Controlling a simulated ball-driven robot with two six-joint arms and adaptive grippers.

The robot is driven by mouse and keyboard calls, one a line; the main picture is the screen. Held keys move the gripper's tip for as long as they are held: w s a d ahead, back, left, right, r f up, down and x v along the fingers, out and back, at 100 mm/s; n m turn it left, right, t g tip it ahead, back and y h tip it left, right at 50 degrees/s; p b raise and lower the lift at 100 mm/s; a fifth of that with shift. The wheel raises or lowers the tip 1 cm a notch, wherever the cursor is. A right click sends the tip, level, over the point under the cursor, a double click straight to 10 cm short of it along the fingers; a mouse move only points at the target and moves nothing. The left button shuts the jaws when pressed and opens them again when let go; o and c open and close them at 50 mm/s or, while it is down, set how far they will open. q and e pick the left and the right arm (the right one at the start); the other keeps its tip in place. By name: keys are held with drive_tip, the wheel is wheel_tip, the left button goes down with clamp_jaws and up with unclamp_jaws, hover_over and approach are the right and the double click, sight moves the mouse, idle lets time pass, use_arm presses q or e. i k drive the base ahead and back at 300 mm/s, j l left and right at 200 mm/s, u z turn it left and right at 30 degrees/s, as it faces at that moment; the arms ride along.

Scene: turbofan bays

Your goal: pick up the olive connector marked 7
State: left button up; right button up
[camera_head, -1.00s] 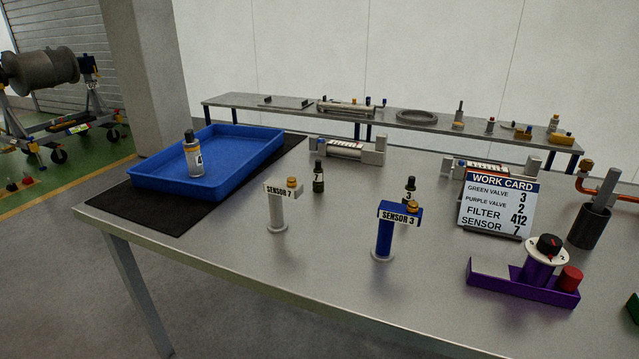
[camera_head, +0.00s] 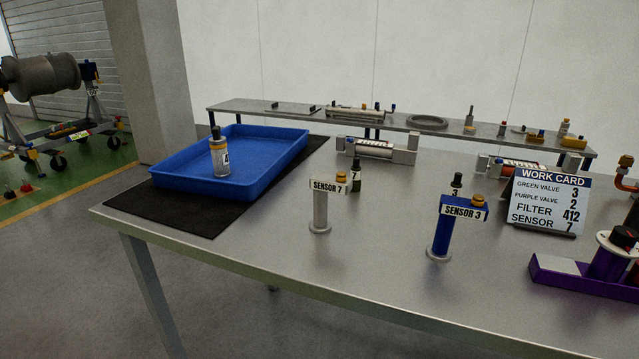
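The olive connector marked 7 (camera_head: 355,179) stands upright on the metal table, just behind and to the right of the grey post labelled SENSOR 7 (camera_head: 321,208). The post's label plate is close in front of it and may hide a little of its lower left. A similar dark connector marked 3 (camera_head: 456,185) stands behind the blue post labelled SENSOR 3 (camera_head: 441,230), which hides its lower part. Neither of my grippers shows in this view.
A blue tray (camera_head: 270,180) on a black mat (camera_head: 165,214) holds a bottle marked 4 (camera_head: 219,158). A work card (camera_head: 545,202) and a purple valve block (camera_head: 575,282) stand at the right. The table's front middle (camera_head: 375,275) is clear.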

sight(355, 170)
drive_tip(key=j+u, duration=0.1)
drive_tip(key=j, duration=0.35)
drive_tip(key=i+j, duration=0.1)
drive_tip(key=j, duration=0.35)
drive_tip(key=i+j+u, duration=0.15)
drive_tip(key=j, duration=0.75)
drive_tip(key=i+j+u, duration=0.15)
drive_tip(key=j, duration=0.3)
drive_tip(key=i+j, duration=0.1)
drive_tip(key=j, duration=0.3)
drive_tip(key=u, duration=0.05)
